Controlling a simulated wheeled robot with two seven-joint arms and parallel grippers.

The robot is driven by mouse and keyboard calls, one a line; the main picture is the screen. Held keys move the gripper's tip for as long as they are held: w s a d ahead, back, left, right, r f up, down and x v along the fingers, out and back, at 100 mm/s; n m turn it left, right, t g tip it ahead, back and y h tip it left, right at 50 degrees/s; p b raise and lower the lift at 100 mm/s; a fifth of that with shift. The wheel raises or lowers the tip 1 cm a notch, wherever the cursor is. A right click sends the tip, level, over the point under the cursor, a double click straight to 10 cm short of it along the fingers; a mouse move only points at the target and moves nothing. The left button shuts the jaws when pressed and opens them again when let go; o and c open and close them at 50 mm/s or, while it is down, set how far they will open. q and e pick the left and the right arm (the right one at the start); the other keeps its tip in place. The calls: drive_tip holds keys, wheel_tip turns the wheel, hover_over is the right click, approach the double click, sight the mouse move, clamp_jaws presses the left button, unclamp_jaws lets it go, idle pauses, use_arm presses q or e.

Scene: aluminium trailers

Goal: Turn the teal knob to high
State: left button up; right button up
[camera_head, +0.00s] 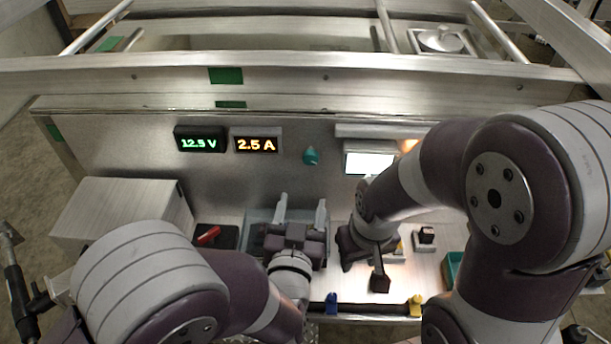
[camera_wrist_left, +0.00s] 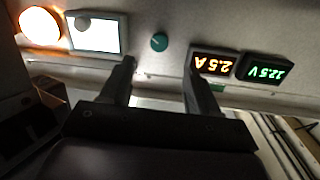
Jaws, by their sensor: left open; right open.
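The teal knob (camera_head: 311,156) sits on the grey upright panel, between the orange 2.5 A display and a lit white screen. It also shows in the left wrist view (camera_wrist_left: 159,42), beyond the fingers and between them. Its setting is too small to read. My left gripper (camera_head: 301,205) is open and empty, below the knob and apart from it, with its fingers pointing toward the panel; its fingers also show in the left wrist view (camera_wrist_left: 160,70). My right gripper (camera_head: 367,262) is low over the worktop to the right, partly hidden by its own arm; it is open.
A green voltage display (camera_head: 199,139) and the orange current display (camera_head: 256,145) are left of the knob. The white screen (camera_head: 369,162) and a glowing lamp (camera_head: 409,145) are right of it. A grey box (camera_head: 122,210) stands at left. A red switch (camera_head: 208,235) lies on the worktop.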

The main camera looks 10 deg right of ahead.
sight(310, 160)
use_arm(q)
drive_tip(key=x, duration=1.2)
drive_tip(key=shift+w+d+r, duration=0.1)
drive_tip(key=shift+d+r, duration=0.05)
drive_tip(key=shift+r, duration=0.2)
drive_tip(key=shift+p, duration=0.3)
drive_tip(key=c, duration=1)
